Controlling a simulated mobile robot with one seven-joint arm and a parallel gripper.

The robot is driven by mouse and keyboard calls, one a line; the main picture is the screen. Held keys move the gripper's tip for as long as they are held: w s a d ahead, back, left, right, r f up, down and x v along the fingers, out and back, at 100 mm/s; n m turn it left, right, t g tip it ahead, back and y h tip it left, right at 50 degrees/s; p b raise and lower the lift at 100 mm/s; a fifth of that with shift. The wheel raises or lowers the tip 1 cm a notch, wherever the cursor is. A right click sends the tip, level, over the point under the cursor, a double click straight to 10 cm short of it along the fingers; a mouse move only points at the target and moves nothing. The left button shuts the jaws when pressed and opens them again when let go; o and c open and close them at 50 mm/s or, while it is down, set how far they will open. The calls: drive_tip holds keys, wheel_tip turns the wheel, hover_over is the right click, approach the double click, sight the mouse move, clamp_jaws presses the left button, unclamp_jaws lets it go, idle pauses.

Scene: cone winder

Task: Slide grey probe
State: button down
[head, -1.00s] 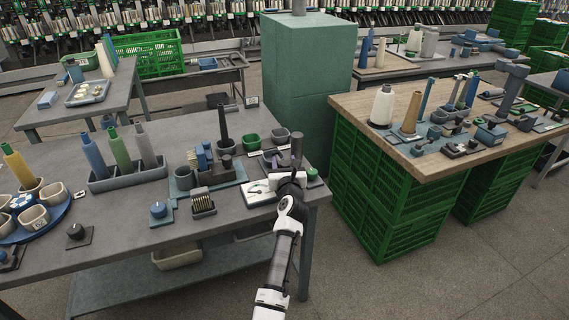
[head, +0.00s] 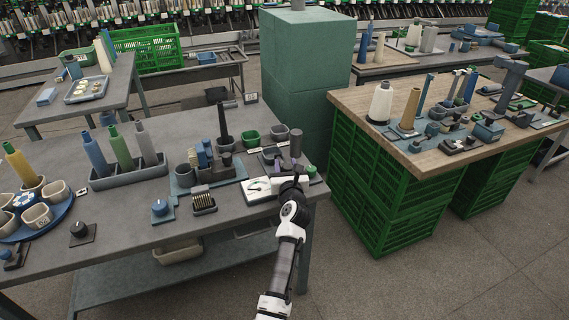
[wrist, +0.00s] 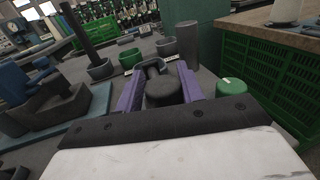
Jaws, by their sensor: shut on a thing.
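My gripper (wrist: 160,88) has purple fingers, one on each side of a dark grey rounded piece, which I take to be the grey probe (wrist: 161,93). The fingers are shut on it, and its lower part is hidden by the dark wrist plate. In the head view my gripper (head: 297,178) is low over the right front corner of the grey table (head: 125,222), where my own wrist hides the held piece.
A grey upright cylinder (wrist: 187,41) stands just beyond the fingers, and a green-capped piece (wrist: 231,87) is close on the right. Green and grey cups (head: 251,138) stand behind. A blue-grey fixture (head: 205,172) is to the left. A floor gap separates the wooden table (head: 352,105).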

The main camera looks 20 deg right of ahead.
drive_tip(key=c, duration=1.1)
unclamp_jaws()
drive_tip(key=shift+s+d, duration=0.35)
drive_tip(key=shift+d, duration=0.25)
drive_tip(key=shift+o, duration=0.2)
drive_tip(key=shift+a, duration=0.1)
drive_tip(key=shift+a, duration=0.1)
drive_tip(key=v, duration=1.3)
drive_tip(key=shift+s+a+b, duration=0.2)
drive_tip(key=shift+s+b, duration=0.1)
drive_tip(key=shift+b, duration=0.15)
drive_tip(key=shift+r, duration=0.1)
